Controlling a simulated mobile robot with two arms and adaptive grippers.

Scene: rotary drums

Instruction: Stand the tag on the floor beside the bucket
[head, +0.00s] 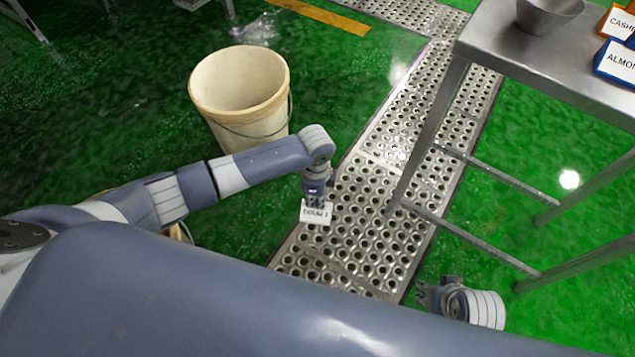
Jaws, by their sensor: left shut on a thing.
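The cream bucket (258,128) stands upright on the green floor at the upper left of centre, open at the top, with a thin wire handle. My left gripper (317,197) points down, to the lower right of the bucket in the picture. It is shut on the small white tag (316,213), which has dark lettering too small to read surely. The tag shows against the perforated metal drain strip; its height above the floor is hard to tell. My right gripper (428,296) is partly in view at the lower right; its fingers are unclear.
A perforated metal drain strip (365,225) runs across the green floor. A steel table (560,70) stands at the right, with a metal bowl (548,12) and lettered signs, orange (617,20) and blue (616,64). Green floor around the bucket is mostly clear.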

